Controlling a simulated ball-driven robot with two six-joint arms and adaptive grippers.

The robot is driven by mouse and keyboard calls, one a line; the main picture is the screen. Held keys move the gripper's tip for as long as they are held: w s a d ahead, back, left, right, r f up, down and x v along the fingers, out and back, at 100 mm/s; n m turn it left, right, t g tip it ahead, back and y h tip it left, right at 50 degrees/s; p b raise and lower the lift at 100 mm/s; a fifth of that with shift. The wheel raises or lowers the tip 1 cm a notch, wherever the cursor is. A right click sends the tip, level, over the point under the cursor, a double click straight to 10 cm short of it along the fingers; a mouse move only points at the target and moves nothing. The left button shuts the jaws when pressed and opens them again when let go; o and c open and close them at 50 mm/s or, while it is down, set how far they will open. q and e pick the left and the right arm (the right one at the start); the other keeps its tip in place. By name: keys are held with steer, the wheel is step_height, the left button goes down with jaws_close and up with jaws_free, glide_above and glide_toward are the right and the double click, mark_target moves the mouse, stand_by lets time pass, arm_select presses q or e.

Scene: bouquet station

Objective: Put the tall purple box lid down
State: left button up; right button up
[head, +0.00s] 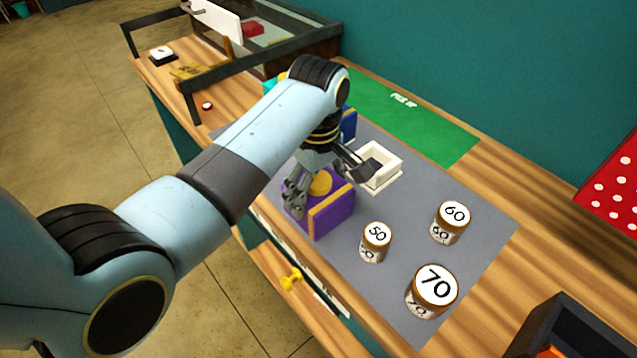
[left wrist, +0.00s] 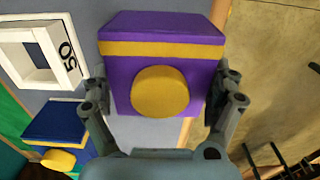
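The purple box lid (head: 297,203) with its round yellow knob (head: 320,183) is at the near edge of the grey mat. In the left wrist view the purple lid (left wrist: 122,85) fills the middle, knob facing the camera, with a yellow band along one side. My left gripper (head: 328,180) reaches down over it. Its fingers lie against two opposite sides of the lid, and it appears shut on it. Whether the lid rests on a box or is raised is hard to tell. My right gripper is not in view.
A white square frame (head: 382,183) stands just right of the gripper. A blue box (head: 349,124) is behind. Jars marked 50 (head: 375,243), 60 (head: 450,223) and 70 (head: 432,292) stand on the grey mat (head: 405,205). A green mat (head: 440,130) at the back is clear.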

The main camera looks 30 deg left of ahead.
arm_select(q)
steer(key=shift+o, duration=0.5)
steer(key=shift+w+a, duration=0.1)
steer(key=shift+w, duration=0.1)
steer(key=shift+s+r, duration=0.1)
steer(key=shift+r, duration=0.2)
step_height(320, 180, up, 11)
steer(key=shift+r+b, duration=0.1)
steer(key=shift+b, duration=0.25)
steer(key=shift+r, duration=0.25)
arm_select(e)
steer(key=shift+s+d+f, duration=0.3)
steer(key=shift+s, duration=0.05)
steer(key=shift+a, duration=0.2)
arm_select(q)
steer(key=shift+f, duration=0.1)
